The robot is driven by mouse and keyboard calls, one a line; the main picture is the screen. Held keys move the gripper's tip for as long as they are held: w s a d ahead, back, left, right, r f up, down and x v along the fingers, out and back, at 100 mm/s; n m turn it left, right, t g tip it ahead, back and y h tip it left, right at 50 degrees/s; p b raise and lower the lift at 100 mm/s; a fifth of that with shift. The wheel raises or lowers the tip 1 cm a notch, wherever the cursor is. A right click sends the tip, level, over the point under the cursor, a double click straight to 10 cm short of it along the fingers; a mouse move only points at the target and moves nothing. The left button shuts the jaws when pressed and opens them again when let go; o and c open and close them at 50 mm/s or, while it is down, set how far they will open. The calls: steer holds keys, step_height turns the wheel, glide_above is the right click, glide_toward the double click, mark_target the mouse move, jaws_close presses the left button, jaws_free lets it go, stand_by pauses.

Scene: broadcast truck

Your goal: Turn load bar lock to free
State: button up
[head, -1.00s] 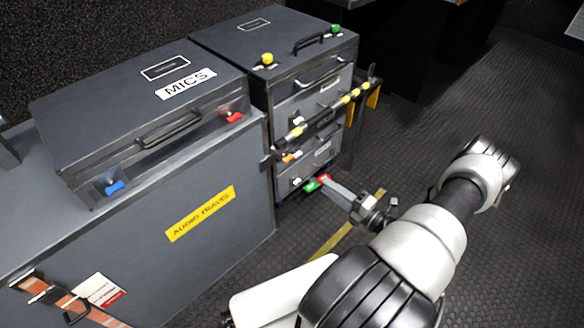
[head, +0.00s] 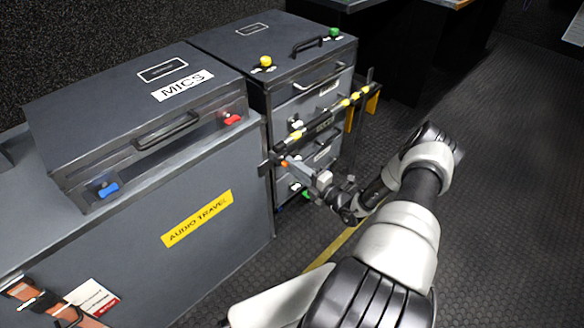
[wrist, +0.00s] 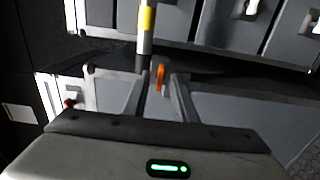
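The load bar (head: 330,118), a dark bar with yellow bands, runs across the front of the drawer case. Its lock is a small orange lever (head: 285,163) near the bar's left end. In the wrist view the orange lever (wrist: 160,76) stands upright beside the bar's end (wrist: 145,28). My gripper (head: 300,172) is at the lever, coming from the lower right. In the wrist view the fingers of my gripper (wrist: 161,86) are apart, with the lever between or just beyond their tips. Contact with the lever cannot be told.
The drawer case (head: 280,55) stands right behind the bar. A black MICS case (head: 110,105) sits on the grey AUDIO TRAVEL case (head: 150,260) at left. A yellow floor stripe (head: 330,250) runs under my arm. The dark floor at right (head: 500,180) is clear.

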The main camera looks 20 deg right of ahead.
steer(key=shift+w+a, duration=0.15)
steer(key=shift+w, duration=0.3)
jaws_close()
